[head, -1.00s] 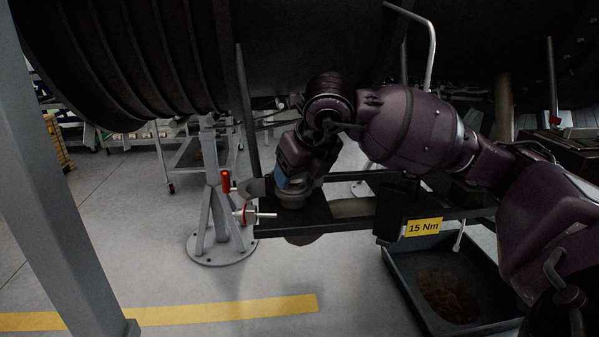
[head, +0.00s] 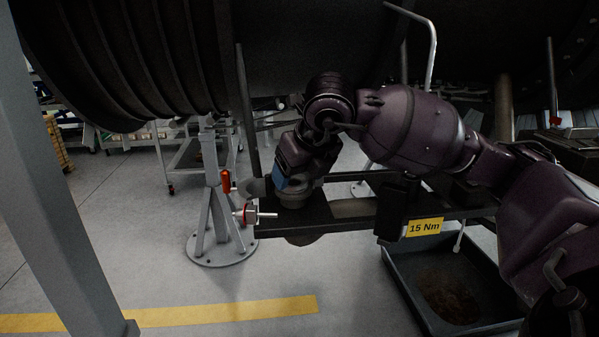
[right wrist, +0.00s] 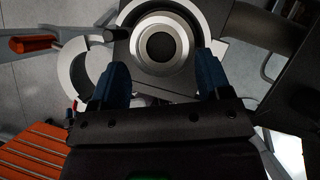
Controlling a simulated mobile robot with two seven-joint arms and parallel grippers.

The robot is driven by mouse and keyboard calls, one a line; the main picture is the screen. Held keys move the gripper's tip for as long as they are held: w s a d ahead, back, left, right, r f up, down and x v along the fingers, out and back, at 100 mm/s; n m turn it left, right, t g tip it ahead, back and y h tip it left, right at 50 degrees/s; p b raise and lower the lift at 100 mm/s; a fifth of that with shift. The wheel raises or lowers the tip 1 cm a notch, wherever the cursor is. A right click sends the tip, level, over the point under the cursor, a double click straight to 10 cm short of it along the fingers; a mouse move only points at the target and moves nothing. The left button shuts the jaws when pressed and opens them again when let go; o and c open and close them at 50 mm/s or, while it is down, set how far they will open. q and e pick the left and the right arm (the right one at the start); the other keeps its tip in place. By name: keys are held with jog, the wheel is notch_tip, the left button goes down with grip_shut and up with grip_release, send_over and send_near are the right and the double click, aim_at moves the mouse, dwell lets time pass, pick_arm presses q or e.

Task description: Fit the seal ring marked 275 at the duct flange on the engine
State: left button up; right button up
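My right gripper (head: 291,183) points down at the round duct flange (head: 292,199) on the bracket under the engine. In the right wrist view its two blue fingers (right wrist: 162,72) are spread apart on either side of the flange (right wrist: 140,15). Between them lies a pale ring (right wrist: 187,42) around a dark round centre; no marking can be read, so I cannot tell whether it is the seal ring 275. Whether the fingertips touch anything is unclear. An open curved clamp half (right wrist: 82,72) stands beside the flange. My left gripper is not in view.
A red handle (head: 226,181) and a clamp bolt (head: 252,215) stick out left of the flange. A yellow 15 Nm label (head: 424,227) hangs on the right. A drip tray (head: 407,289) lies below. The dark engine casing (head: 290,50) closes off the space above.

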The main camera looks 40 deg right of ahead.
jog(key=o, duration=0.3)
jog(key=shift+a+f, duration=0.1)
jog(key=shift+f, duration=0.1)
jog(key=shift+s+r, duration=0.1)
jog(key=shift+r, duration=0.1)
jog(key=p+v, duration=0.1)
jog(key=v, duration=0.9)
jog(key=shift+s+r, duration=0.2)
jog(key=shift+r, duration=0.2)
jog(key=shift+a, duration=0.1)
